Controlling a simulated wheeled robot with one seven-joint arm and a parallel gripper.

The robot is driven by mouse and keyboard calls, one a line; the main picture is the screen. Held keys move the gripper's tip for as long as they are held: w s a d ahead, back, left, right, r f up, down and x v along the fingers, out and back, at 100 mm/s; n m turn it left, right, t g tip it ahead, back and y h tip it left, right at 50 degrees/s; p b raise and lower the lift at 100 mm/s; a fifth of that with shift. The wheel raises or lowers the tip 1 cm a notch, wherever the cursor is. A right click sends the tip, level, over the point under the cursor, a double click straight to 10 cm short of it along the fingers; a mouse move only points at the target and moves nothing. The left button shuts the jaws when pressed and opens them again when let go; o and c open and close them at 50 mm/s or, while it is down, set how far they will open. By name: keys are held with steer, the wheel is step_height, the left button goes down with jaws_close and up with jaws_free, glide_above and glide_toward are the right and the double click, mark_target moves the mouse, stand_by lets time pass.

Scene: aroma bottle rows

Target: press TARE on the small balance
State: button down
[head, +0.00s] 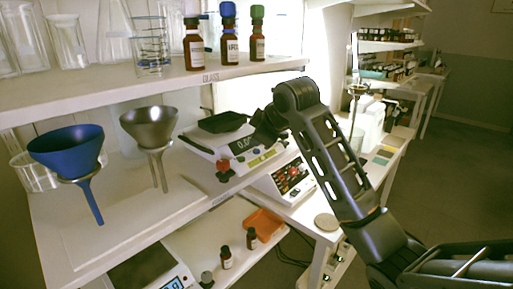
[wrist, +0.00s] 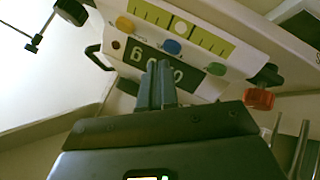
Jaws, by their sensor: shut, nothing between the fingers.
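A white balance (head: 228,146) with a black pan stands on the middle shelf in the head view. Its lit display reads about 0.0. In the wrist view the balance front (wrist: 205,85) appears upside down, with a display (wrist: 150,62), an orange button (wrist: 124,24), a blue button (wrist: 171,46) and a green button (wrist: 216,68). The button labels are too small to read. My gripper (wrist: 157,75) is shut and empty, its fingertips over the display, close to the blue button. Contact cannot be told. In the head view my gripper (head: 258,138) is at the balance's right side.
A blue funnel (head: 66,147) and a grey funnel (head: 149,127) stand left of the balance. Bottles (head: 229,45) and glassware are on the shelf above. A device with a red button (head: 285,179) stands right. Another balance (head: 160,275) and an orange tray (head: 265,224) are below.

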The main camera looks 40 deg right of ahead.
mark_target(258, 154)
steer(key=shift+r, duration=0.25)
step_height(258, 154, up, 5)
steer(key=p, duration=0.4)
steer(key=shift+f, duration=0.1)
stand_by(1.0)
